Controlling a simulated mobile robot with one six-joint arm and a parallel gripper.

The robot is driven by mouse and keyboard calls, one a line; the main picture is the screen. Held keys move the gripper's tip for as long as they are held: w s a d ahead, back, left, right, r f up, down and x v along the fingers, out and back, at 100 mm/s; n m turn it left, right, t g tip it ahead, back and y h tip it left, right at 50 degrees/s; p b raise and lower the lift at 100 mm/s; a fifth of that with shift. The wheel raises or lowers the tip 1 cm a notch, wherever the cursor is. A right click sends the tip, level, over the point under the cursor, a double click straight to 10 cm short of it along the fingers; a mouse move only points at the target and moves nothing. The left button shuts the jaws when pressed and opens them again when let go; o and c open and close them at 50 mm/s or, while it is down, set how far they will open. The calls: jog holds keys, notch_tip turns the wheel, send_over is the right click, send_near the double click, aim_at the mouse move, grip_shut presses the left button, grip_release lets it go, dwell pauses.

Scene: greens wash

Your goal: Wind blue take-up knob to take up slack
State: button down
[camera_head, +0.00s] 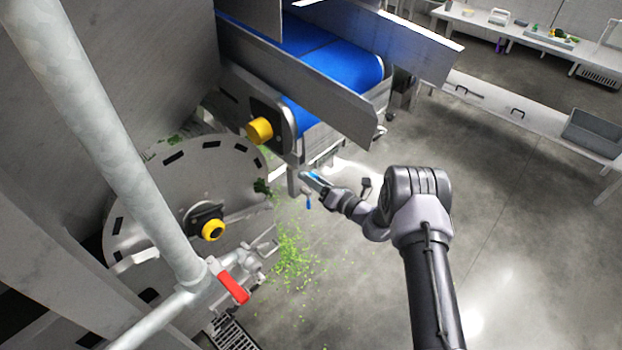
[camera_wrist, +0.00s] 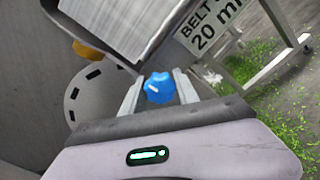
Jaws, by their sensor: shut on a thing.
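The blue take-up knob (camera_wrist: 159,88) is lobed, with a short white mark on its face. It sits between the two fingers of my gripper (camera_wrist: 158,90) in the wrist view, and the fingers are shut on it. In the head view my gripper (camera_head: 314,183) is at the end of the conveyor frame, below the blue belt (camera_head: 340,66). A small blue part shows at the gripper there, but the knob is mostly hidden by the fingers.
A yellow knob (camera_head: 259,130) is on the conveyor side. A red-handled valve (camera_head: 233,288) and a thick pipe (camera_head: 110,140) stand at left. Green scraps (camera_head: 293,255) lie on the floor. A belt sign (camera_wrist: 205,28) is near my gripper. The floor at right is open.

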jog(key=shift+f, duration=0.1)
jog(key=c, duration=0.9)
grip_release()
jog(key=p+v, duration=0.4)
jog(key=v, duration=1.3)
jog(key=shift+s+d, duration=0.15)
jog(key=shift+s, duration=0.05)
